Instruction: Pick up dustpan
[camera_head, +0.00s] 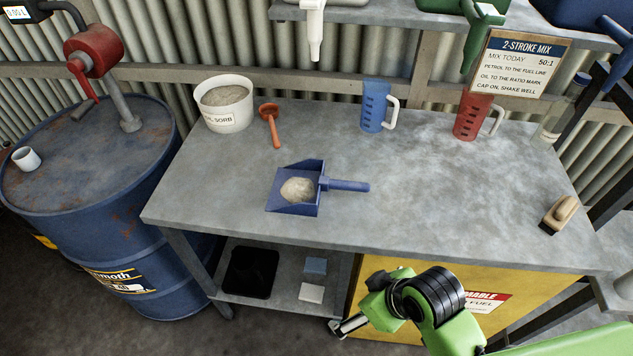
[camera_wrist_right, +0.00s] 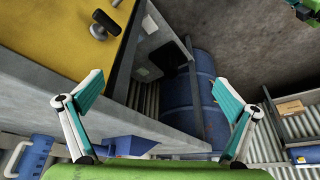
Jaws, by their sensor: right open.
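The blue dustpan (camera_head: 312,207) lies on the grey workbench (camera_head: 420,215), left of its middle. A pale heap of granules (camera_head: 297,189) sits in its pan, and its handle (camera_head: 348,185) points right. In the right wrist view the dustpan (camera_wrist_right: 128,146) shows at the lower middle, beyond the fingers and partly hidden. My right gripper (camera_head: 347,325) is in front of the bench and below its top, apart from the dustpan. Its two fingers (camera_wrist_right: 160,98) are spread wide with nothing between them.
A brush (camera_head: 561,214) lies at the right. A blue drum (camera_head: 95,190) stands left. The bench top around the handle is clear.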

